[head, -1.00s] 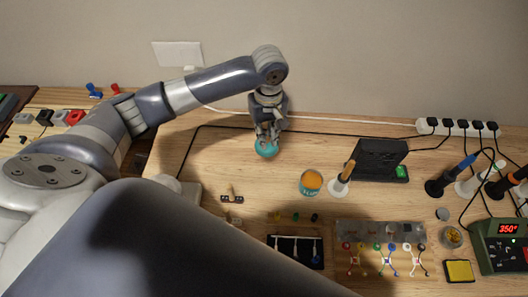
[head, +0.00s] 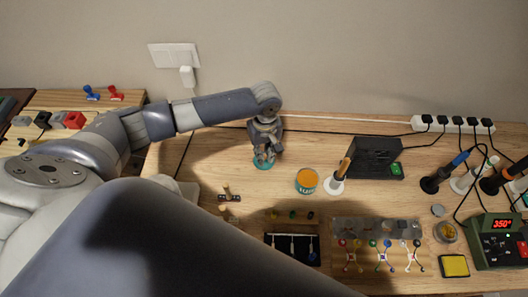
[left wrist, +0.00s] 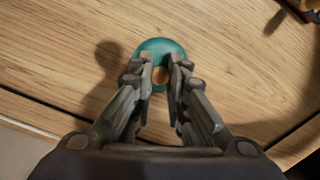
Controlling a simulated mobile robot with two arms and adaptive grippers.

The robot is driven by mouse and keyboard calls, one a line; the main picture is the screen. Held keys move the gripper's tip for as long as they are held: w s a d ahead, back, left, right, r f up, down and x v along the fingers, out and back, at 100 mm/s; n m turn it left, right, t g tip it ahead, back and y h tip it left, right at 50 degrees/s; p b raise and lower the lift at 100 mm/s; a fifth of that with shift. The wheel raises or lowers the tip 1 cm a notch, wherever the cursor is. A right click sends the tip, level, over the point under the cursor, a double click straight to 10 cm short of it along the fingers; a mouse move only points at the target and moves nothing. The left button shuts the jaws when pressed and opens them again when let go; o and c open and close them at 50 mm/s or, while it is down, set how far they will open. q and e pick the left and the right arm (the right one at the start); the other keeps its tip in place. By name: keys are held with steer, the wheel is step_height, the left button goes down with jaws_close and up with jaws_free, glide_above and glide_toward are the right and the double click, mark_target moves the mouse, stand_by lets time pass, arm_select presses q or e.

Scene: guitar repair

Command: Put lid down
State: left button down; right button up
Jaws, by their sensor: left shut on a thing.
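The teal round lid (head: 263,163) is at the back of the wooden table, under my left gripper (head: 264,155). In the left wrist view the lid (left wrist: 157,46) shows as a teal disc with a tan round middle. The fingers of my left gripper (left wrist: 160,75) are closed about that middle. The lid is at or just above the table top; I cannot tell if it touches. An open teal tin (head: 307,181) with orange contents stands to the right of the lid. My right gripper is not in view.
A brush (head: 338,180) in a white holder stands right of the tin, before a black box (head: 375,158). Small brown parts (head: 229,196) lie front left of the lid. The table around the lid is clear.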

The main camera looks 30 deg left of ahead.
mark_target(265, 156)
arm_select(q)
steer(key=c, duration=1.6)
jaws_free()
step_height(265, 156, up, 12)
steer(key=shift+w+r, duration=0.1)
